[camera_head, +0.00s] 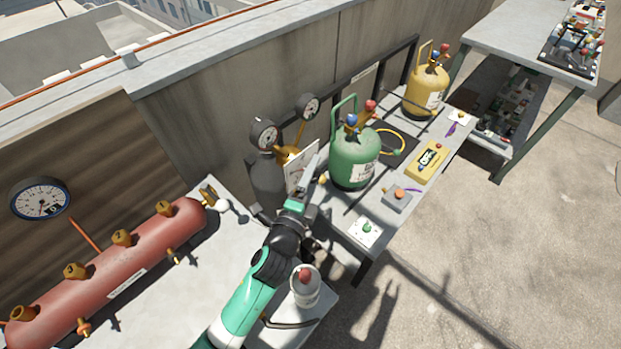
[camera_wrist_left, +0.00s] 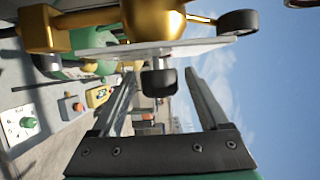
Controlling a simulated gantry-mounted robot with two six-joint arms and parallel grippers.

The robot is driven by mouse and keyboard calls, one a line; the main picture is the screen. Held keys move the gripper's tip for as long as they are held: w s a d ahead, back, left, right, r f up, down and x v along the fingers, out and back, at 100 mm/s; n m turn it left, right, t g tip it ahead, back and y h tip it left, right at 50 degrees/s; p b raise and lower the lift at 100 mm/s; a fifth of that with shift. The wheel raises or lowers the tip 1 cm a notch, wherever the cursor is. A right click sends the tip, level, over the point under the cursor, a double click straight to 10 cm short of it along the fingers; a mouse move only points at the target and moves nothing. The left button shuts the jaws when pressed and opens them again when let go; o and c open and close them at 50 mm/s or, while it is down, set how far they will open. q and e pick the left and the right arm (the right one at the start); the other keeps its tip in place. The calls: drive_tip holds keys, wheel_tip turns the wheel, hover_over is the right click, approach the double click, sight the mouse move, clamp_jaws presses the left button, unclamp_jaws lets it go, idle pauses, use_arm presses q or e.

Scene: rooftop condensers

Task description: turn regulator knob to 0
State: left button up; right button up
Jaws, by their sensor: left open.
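The regulator (camera_head: 286,156) is a brass body with two round gauges on top of a dark grey cylinder (camera_head: 267,184). A white plate (camera_head: 301,166) is on its front. In the left wrist view the brass body (camera_wrist_left: 153,18) and the plate's edge (camera_wrist_left: 150,47) fill the top. A dark knob (camera_wrist_left: 159,83) sticks out past the plate. My left gripper (camera_head: 312,172) is beside the plate, hiding the knob in the head view. In the left wrist view its open fingers (camera_wrist_left: 160,90) are apart on both sides of the knob, with visible gaps. The knob's pointer is not readable. My right gripper is not in view.
A green tank (camera_head: 352,162) stands just right of my gripper, a yellow one (camera_head: 426,92) farther back. A red manifold (camera_head: 115,265) lies at left. A grey canister (camera_head: 305,289) stands near my left arm. A yellow meter (camera_head: 428,160) lies on the bench.

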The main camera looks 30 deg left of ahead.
use_arm(q)
drive_tip(key=shift+s+d, duration=0.1)
drive_tip(key=shift+s, duration=0.3)
drive_tip(key=s+d+p, duration=0.1)
drive_tip(key=s+d, duration=0.1)
drive_tip(key=s, duration=0.8)
drive_tip(key=shift+s+p, duration=0.25)
drive_tip(key=shift+p, duration=0.05)
